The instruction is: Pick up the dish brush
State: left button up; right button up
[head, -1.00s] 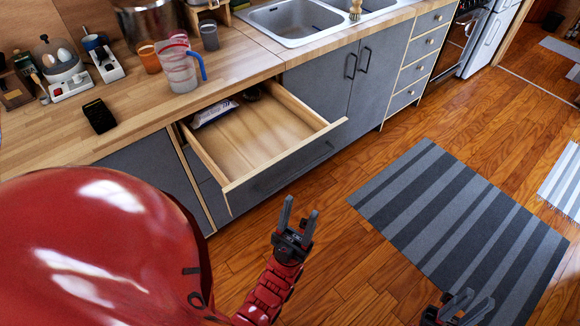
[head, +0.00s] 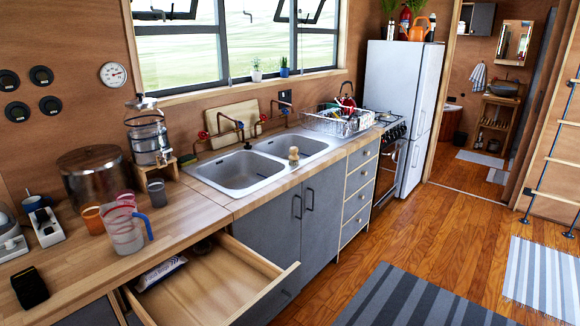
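Neither of my grippers is in view.
An open drawer (head: 215,292) sticks out below the counter, left of the grey cupboard doors (head: 312,216). A measuring jug (head: 124,230) stands on the counter. A dish rack (head: 338,122) sits right of the sink. Wooden floor (head: 420,228) is clear beyond the striped rug (head: 405,300).

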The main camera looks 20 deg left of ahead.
aim_at(294, 158)
jog(key=i+l, duration=0.2)
jog(key=i, duration=0.35)
jog(key=i+l, duration=0.2)
jog(key=i, duration=0.4)
jog(key=i+l, duration=0.15)
jog(key=i, duration=0.4)
jog(key=i+l, duration=0.2)
jog(key=i, duration=0.4)
jog(key=i+l+u, duration=0.2)
jog(key=i+u, duration=0.15)
jog(key=i+l+u, duration=0.75)
